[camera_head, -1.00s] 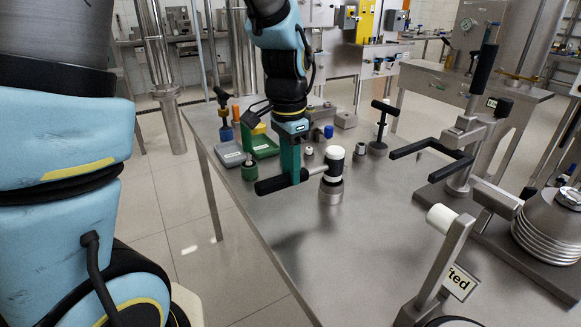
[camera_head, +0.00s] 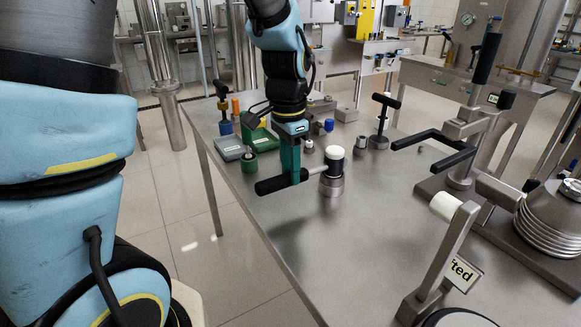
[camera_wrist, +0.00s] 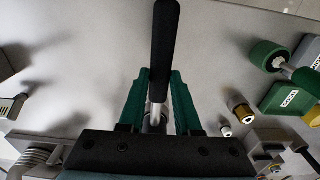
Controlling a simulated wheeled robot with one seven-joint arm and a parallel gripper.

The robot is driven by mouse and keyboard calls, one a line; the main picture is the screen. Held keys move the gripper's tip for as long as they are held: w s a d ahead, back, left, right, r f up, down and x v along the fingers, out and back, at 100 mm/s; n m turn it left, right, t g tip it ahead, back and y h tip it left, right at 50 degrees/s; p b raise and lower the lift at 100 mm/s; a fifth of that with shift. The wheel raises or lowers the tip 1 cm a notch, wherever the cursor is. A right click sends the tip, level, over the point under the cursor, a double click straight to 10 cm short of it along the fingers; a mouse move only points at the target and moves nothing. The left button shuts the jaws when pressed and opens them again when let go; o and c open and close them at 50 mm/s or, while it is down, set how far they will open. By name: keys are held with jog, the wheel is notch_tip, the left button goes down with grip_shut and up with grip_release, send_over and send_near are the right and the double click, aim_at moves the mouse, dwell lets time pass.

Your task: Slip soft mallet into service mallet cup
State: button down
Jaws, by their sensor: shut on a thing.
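The soft mallet has a black handle (camera_head: 271,186) and a head (camera_head: 335,155) with a white upper face and black middle. My gripper (camera_head: 290,179) is shut on the mallet between handle and head. In the wrist view the green fingertips (camera_wrist: 158,78) flank the metal shaft (camera_wrist: 155,108) and black handle (camera_wrist: 165,45). The metal mallet cup (camera_head: 331,188) stands on the table directly under the head. The head is upright, and its lower face is hidden at the cup's rim, seemingly inside it. How deep it sits I cannot tell.
A green cup with a tool (camera_head: 249,161), a grey box (camera_head: 229,148) and green boxes stand left behind the gripper. A black T-handled tool (camera_head: 382,118) stands behind right. A lever arm with white roller (camera_head: 446,206) is at front right. The table between is clear.

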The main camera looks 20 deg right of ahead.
jog(key=shift+f, duration=0.25)
jog(key=c, duration=0.5)
grip_release()
jog(key=shift+f, duration=0.1)
jog(key=shift+s+a, duration=0.3)
jog(key=shift+a, duration=1.35)
jog(key=shift+s+a, duration=0.35)
jog(key=shift+a, duration=1.3)
jog(key=shift+s+a, duration=0.3)
jog(key=shift+a, duration=1.35)
jog(key=w+a+r+n+p, duration=0.1)
jog(key=a+n, duration=0.4)
jog(key=w+a+r+n+t+p, duration=0.1)
jog(key=a+r+n, duration=0.1)
jog(key=a+n, duration=0.3)
jog(key=w+a+r+n+p, duration=0.1)
jog(key=a+n, duration=0.3)
jog(key=a, duration=0.1)
jog(key=shift+w+a+r+n, duration=0.1)
jog(key=shift+a+r+n, duration=0.05)
jog(key=shift+r+n, duration=0.25)
